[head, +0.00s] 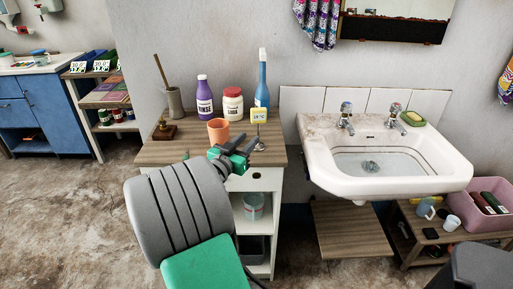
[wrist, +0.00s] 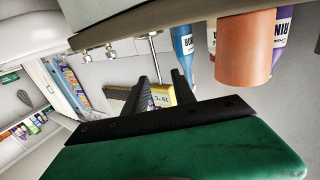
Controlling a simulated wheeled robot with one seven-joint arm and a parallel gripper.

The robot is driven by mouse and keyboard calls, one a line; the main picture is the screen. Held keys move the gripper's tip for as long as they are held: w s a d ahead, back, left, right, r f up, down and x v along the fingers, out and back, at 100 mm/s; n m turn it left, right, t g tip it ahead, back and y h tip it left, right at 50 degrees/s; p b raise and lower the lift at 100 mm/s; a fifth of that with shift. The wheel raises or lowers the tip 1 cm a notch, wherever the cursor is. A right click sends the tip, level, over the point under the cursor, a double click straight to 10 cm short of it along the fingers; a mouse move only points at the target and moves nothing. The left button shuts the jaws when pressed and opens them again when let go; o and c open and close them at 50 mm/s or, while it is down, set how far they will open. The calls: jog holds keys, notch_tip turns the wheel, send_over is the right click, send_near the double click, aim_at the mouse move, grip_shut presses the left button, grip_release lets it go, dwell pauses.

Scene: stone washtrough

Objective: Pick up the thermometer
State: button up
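The thermometer is a small yellow block with a white face marked in °C (head: 258,114), set on a thin upright stem. It stands at the right front part of the wooden cabinet top (head: 185,152). My gripper (head: 256,142) is just in front of it, low over the cabinet's front edge, and hides part of the stand's foot. In the wrist view, which is upside down, the yellow block (wrist: 162,95) shows between my two dark, parted fingers (wrist: 164,78). The fingers look open; I cannot tell whether they touch it.
An orange cup (head: 218,131) stands just left of my gripper. Behind are a purple bottle (head: 205,98), a white jar (head: 233,105) and a blue spray bottle (head: 262,85). The white sink (head: 385,165) is to the right.

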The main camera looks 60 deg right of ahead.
aim_at(258, 145)
jog(key=d, duration=0.4)
jog(key=d+r+p, duration=0.1)
jog(key=d, duration=0.2)
jog(key=shift+s, duration=0.3)
jog(key=shift+w+d+f, duration=0.15)
jog(key=shift+s+a+r, duration=0.2)
jog(key=shift+a+r, duration=0.05)
jog(key=shift+a, duration=0.1)
jog(key=shift+c, duration=1.4)
grip_shut()
jog(key=shift+f, duration=0.15)
